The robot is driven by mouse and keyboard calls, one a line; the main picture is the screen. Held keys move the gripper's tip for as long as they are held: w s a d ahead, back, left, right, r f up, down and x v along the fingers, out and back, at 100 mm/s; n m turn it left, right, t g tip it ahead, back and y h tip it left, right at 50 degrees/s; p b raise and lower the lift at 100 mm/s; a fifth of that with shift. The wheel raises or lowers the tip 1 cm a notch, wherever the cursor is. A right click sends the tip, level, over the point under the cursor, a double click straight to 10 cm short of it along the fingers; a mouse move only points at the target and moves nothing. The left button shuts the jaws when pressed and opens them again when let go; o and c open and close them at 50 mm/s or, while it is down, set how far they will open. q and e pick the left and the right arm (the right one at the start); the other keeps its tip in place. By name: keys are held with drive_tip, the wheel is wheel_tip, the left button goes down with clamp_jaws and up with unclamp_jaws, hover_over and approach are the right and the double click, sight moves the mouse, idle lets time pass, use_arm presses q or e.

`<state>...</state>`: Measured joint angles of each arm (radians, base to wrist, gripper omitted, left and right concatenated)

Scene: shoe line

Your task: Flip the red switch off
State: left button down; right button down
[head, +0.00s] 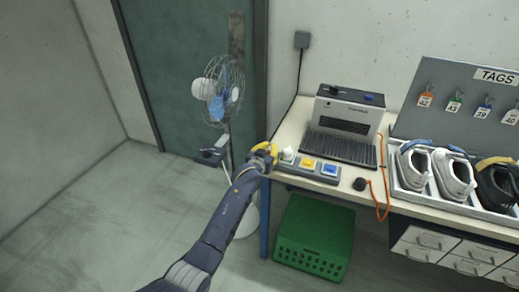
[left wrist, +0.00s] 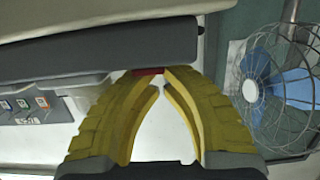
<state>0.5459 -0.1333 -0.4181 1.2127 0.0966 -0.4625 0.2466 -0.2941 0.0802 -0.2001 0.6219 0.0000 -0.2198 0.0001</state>
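In the left wrist view a small red piece (left wrist: 148,71), which looks like the red switch, shows at the edge of a grey body, right at my fingertips. I cannot tell whether they touch it or which way the switch stands. In the head view the red switch is not visible. My right gripper is not in view.
The box carries a yellow button (head: 308,164) and a blue button (head: 329,169). A fan (head: 221,92) stands left of the table, a green crate (head: 315,235) below.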

use_arm(q)
drive_tip(key=shift+d, duration=0.15)
drive_tip(key=shift+d+r, duration=0.1)
drive_tip(key=shift+r, duration=0.25)
wheel_tip(320, 180, up, 3)
drive_tip(key=shift+w+r, duration=0.15)
drive_tip(key=shift+r, duration=0.05)
drive_tip(key=r+v, duration=0.1)
drive_tip(key=v, duration=0.8)
drive_tip(key=shift+r, duration=0.45)
